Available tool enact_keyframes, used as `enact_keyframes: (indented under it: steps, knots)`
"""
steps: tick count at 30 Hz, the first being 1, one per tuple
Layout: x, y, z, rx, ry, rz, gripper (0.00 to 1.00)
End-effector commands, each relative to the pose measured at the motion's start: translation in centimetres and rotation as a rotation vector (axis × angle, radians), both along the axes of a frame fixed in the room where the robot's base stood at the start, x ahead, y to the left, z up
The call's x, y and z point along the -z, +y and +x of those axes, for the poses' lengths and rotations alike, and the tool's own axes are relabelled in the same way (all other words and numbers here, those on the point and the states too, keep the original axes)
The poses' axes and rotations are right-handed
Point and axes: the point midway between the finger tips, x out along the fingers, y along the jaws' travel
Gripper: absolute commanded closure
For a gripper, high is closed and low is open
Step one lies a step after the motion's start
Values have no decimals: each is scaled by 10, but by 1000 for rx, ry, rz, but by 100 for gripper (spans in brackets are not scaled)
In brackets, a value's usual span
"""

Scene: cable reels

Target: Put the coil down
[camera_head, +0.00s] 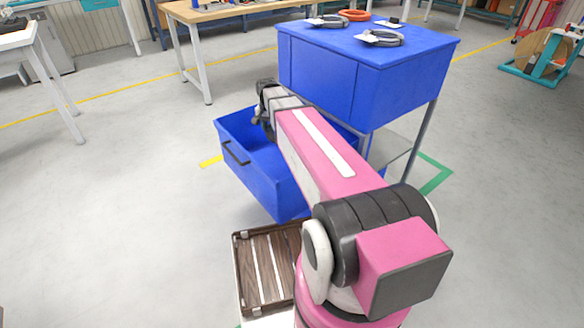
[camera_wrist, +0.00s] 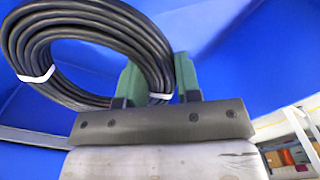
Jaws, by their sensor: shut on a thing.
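A black cable coil (camera_wrist: 143,42) with white ties shows in the wrist view. My gripper (camera_wrist: 158,82) is shut on the near right side of the coil, with one green finger on each side of the cable bundle. Blue walls lie behind the coil. In the head view my gripper (camera_head: 265,108) is at the far end of my pink arm, over the back left of a pulled-out blue drawer (camera_head: 262,183). The coil cannot be made out clearly there. My arm hides part of the drawer's inside.
The drawer belongs to a blue cabinet (camera_head: 318,72). Dark coils (camera_head: 380,38) with white tags and an orange ring (camera_head: 354,15) lie on its top. A wooden slatted tray (camera_head: 262,268) is near my base. Workbenches stand behind.

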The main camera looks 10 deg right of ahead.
Motion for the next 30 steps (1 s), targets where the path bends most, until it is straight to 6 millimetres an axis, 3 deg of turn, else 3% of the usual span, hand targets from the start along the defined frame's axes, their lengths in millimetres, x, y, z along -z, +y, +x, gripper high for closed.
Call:
enact_keyframes:
  steps: [3, 10, 23, 30]
  knots:
    - [40, 6, 15, 83, 4, -1, 100]
    - [100, 14, 27, 221, 3, -2, 100]
    - [148, 18, 31, 292, 1, -2, 100]
    - [187, 18, 31, 291, 2, -3, 100]
